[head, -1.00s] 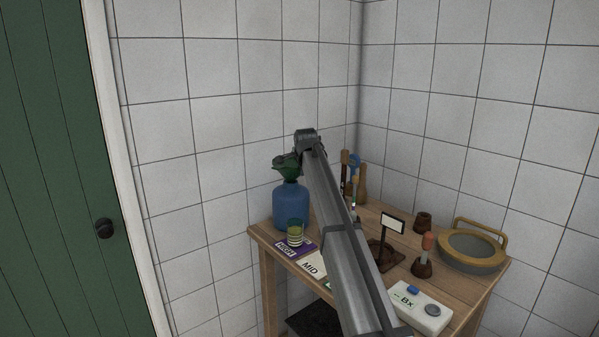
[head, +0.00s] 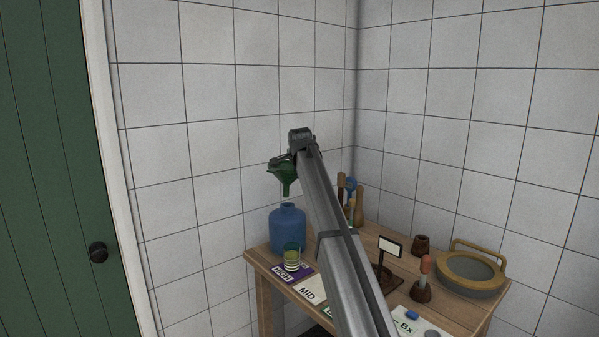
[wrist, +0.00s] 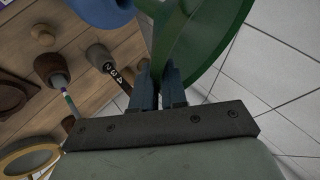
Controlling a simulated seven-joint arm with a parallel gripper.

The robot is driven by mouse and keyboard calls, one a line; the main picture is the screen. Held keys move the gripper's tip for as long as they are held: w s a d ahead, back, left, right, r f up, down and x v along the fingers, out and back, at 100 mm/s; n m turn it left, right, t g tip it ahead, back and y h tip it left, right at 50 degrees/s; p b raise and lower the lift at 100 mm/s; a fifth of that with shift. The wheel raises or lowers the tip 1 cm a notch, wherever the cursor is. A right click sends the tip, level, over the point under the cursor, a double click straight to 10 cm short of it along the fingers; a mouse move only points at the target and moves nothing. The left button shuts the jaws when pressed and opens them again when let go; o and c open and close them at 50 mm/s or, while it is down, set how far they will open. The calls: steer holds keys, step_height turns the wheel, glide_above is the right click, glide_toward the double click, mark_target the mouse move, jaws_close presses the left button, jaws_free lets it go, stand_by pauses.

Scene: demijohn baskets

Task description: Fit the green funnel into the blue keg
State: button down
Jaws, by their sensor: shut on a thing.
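The green funnel (head: 282,174) hangs spout down in the air, with its tip a little above the mouth of the blue keg (head: 288,232) in the head view. My gripper (head: 292,158) is shut on the funnel's rim; in the wrist view its fingers (wrist: 160,88) pinch the edge of the funnel (wrist: 200,35). The keg stands upright at the left back of the wooden table; part of it shows at the top of the wrist view (wrist: 98,10). The spout is apart from the keg. I cannot tell how exactly they line up in depth.
A striped glass (head: 291,259) stands close in front of the keg by a purple card (head: 293,275). Upright tools (head: 356,203) stand behind my arm. A small sign (head: 390,246), an orange-topped tool (head: 425,268) and a brass-rimmed pan (head: 470,270) are at right. Tiled walls enclose the corner.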

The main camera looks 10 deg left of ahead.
steer(key=shift+s+f, duration=0.2)
steer(key=shift+f, duration=0.85)
steer(key=shift+n, duration=0.3)
step_height(320, 180, down, 6)
steer(key=shift+f, duration=0.15)
stand_by(3.5)
steer(key=c, duration=1.1)
jaws_free()
steer(key=a+v, duration=0.1)
steer(key=v, duration=1.2)
steer(key=shift+s+d, duration=0.3)
steer(key=shift+s, duration=0.1)
